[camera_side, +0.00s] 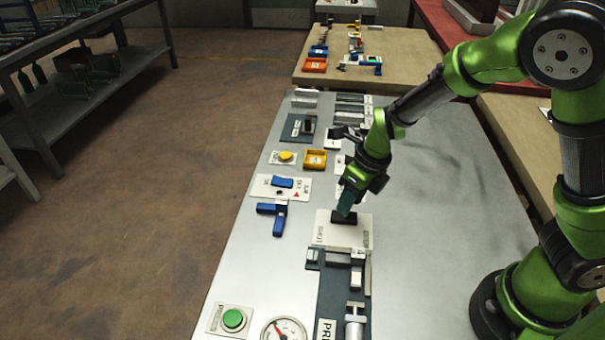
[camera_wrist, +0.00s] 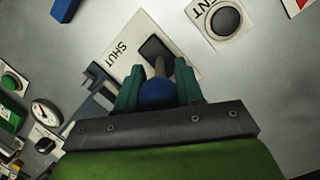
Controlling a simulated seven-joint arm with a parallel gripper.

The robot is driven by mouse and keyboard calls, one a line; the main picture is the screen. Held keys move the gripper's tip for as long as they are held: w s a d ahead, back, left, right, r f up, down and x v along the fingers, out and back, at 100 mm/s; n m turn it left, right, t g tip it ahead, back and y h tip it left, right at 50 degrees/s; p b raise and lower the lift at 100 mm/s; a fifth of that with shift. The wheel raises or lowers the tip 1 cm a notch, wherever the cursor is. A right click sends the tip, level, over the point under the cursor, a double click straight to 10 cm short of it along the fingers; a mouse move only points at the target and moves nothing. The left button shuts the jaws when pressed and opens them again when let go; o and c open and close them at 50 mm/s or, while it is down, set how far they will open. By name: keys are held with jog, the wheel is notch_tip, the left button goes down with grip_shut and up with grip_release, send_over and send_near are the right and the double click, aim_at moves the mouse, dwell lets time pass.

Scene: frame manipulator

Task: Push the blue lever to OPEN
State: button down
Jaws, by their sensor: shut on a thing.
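The blue lever is a blue ball knob (camera_wrist: 157,94) on a short grey-brown stem, seen in the wrist view. The stem comes out of a black slot plate (camera_wrist: 154,50) on a white panel (camera_wrist: 125,68) marked SHUT. My gripper (camera_wrist: 158,90) has its teal fingers on both sides of the knob and is shut on it. In the side view my gripper (camera_side: 346,205) points down at the black slot on the white panel (camera_side: 330,240); it hides the knob there. No OPEN mark can be read. The lever's exact tilt is hard to tell.
A blue T-shaped handle (camera_side: 272,214), a yellow button (camera_side: 286,157) and an orange tray (camera_side: 315,159) lie left of and beyond the panel. A green button (camera_side: 233,319) and a gauge (camera_side: 284,330) are at the near edge. The metal table right of the panel is bare.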

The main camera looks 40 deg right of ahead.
jog(key=shift+s+d+f+t+y, duration=0.1)
jog(key=shift+s+d+t+y, duration=0.25)
jog(key=shift+t+y, duration=0.2)
jog(key=shift+s+d+f+t+y, duration=0.1)
jog(key=shift+s+d+t+y, duration=0.1)
jog(key=shift+d+t+y, duration=0.3)
jog(key=shift+s+d+f+t+y, duration=0.1)
jog(key=shift+s+f+t+y, duration=0.15)
jog(key=shift+t+y, duration=0.25)
jog(key=c, duration=0.8)
grip_release()
jog(key=shift+o, duration=0.2)
jog(key=shift+s, duration=0.1)
jog(key=v, duration=1.6)
jog(key=shift+s+d, duration=0.35)
jog(key=shift+r, duration=0.15)
